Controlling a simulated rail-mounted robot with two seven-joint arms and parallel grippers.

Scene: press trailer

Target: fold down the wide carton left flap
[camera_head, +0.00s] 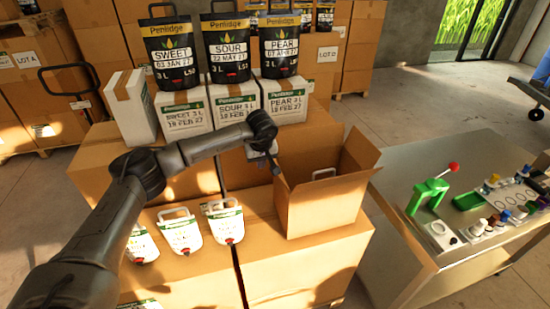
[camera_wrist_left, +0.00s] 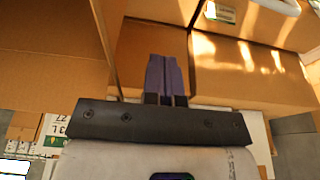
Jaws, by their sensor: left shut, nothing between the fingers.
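The wide carton (camera_head: 322,207) stands open on large brown boxes, right of centre in the head view. A flap stands up on its right side (camera_head: 359,155). I cannot clearly tell the left flap from the left wall beside my gripper. My left gripper (camera_head: 275,168) is at the carton's upper left edge, fingers pointing down; whether it touches cardboard is unclear. In the left wrist view its purple fingers (camera_wrist_left: 166,78) are together and empty, in front of brown cardboard panels (camera_wrist_left: 150,45). A pouch with a white handle (camera_head: 324,174) shows inside the carton. My right gripper is not in view.
White pouches (camera_head: 180,232) lie on the boxes left of the carton. White cartons (camera_head: 235,103) with black pouches (camera_head: 226,50) on top stand behind. A metal table (camera_head: 450,235) with a green press (camera_head: 428,192) and small bottles stands at right.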

